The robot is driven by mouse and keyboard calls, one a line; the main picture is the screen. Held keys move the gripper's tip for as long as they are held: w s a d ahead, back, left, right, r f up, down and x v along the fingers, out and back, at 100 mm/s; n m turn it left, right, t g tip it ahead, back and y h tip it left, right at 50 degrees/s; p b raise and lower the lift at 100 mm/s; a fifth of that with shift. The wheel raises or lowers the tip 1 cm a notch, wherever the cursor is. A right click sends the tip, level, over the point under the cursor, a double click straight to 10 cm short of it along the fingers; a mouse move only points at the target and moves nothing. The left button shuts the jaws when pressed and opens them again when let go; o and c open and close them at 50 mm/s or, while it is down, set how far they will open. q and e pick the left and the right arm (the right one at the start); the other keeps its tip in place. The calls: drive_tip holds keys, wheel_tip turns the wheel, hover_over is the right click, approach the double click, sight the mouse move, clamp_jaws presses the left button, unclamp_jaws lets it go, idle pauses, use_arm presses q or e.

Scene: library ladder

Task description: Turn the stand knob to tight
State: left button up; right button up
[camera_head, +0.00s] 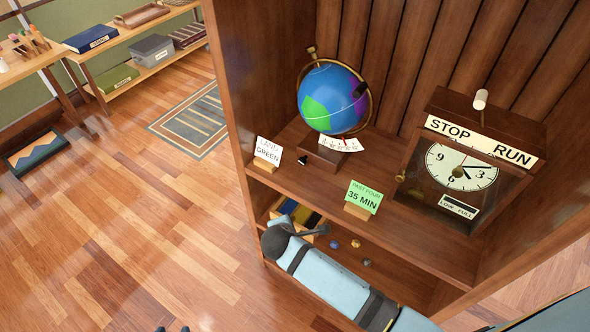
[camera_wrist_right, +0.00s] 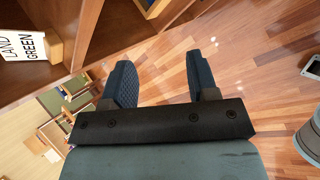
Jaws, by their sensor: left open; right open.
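The globe (camera_head: 332,98) sits in a brass ring on a wooden stand (camera_head: 322,150) on the upper shelf. A small dark knob (camera_head: 303,160) shows at the stand's front left; its setting is too small to read. Another dark piece (camera_head: 360,88) is on the ring's right side. A white scale (camera_head: 343,143) with a red pointer is beside the stand. Only the tips of my left gripper (camera_head: 172,328) show at the bottom edge, apart and empty, far from the stand. My right gripper (camera_wrist_right: 160,60) is open and empty in the wrist view, over the floor by the shelf.
A clock case (camera_head: 462,170) is at the right. My right arm lies across the lower shelf's front. Open floor is at the left.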

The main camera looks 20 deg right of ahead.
drive_tip(key=w+r+n+t+h, duration=0.1)
drive_tip(key=w+r+n+h, duration=0.3)
drive_tip(key=w, duration=0.4)
drive_tip(key=n+t+h+b, duration=0.1)
drive_tip(key=n+h, duration=0.2)
approach(301, 162)
drive_tip(key=x, duration=0.8)
drive_tip(key=shift+w+d+f, duration=0.1)
drive_tip(key=shift+d+f, duration=0.05)
drive_tip(key=shift+d, duration=0.1)
